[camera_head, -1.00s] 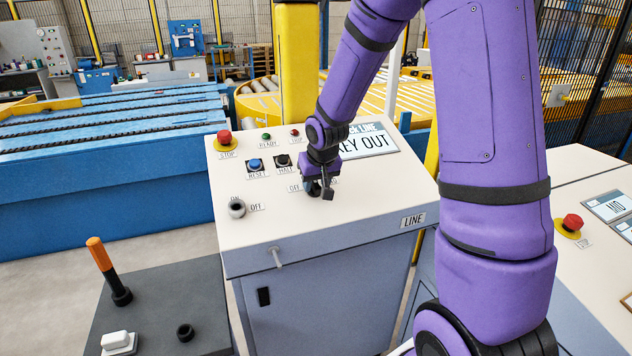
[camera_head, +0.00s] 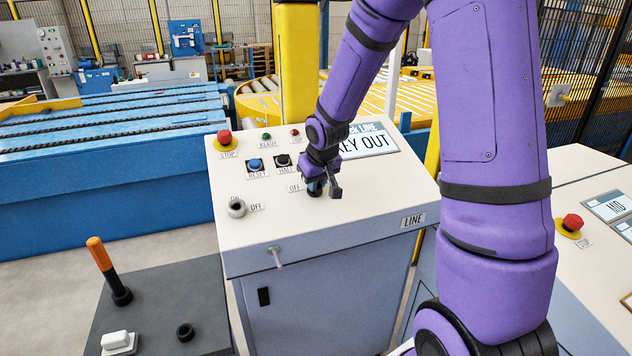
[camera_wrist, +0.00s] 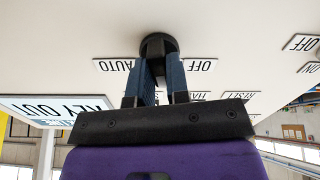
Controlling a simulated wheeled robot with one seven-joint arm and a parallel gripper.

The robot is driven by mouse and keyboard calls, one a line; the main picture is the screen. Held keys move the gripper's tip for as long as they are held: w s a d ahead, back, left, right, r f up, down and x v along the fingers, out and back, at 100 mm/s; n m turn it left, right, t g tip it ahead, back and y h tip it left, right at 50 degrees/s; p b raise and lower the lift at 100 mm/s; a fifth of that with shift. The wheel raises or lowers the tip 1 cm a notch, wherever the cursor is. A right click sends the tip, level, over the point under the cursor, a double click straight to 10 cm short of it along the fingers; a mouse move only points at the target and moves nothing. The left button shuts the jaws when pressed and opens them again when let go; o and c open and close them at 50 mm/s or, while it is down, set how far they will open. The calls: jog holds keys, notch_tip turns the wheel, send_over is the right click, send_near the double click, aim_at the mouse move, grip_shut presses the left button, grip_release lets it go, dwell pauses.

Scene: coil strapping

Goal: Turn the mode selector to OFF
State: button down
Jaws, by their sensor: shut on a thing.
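The mode selector (camera_wrist: 158,42) is a dark round knob on the sloping cream top of the LINE console (camera_head: 330,228). In the wrist view an AUTO label (camera_wrist: 117,66) lies to its left and an OFF label (camera_wrist: 199,66) to its right, both upside down. My gripper (camera_wrist: 160,64) is shut on the selector, with its two blue-grey fingers reaching to the knob. In the head view my gripper (camera_head: 315,188) covers most of the knob and the AUTO label. The fingers hide which way the selector points.
A red STOP button (camera_head: 224,137), a blue RESET button (camera_head: 255,163) and a black HALT button (camera_head: 283,160) sit beside my gripper. A key switch (camera_head: 237,208) is at the lower left. A KEY OUT display (camera_head: 372,141) lies behind. The console's front strip is clear.

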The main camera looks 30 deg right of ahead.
jog(key=n, duration=0.5)
jog(key=shift+n, duration=0.3)
jog(key=shift+a+n, duration=0.1)
jog(key=shift+n, duration=2)
jog(key=c, duration=1.1)
grip_release()
jog(key=shift+s+r, duration=0.1)
jog(key=v, duration=1)
jog(key=shift+r, duration=0.3)
jog(key=shift+s, duration=0.15)
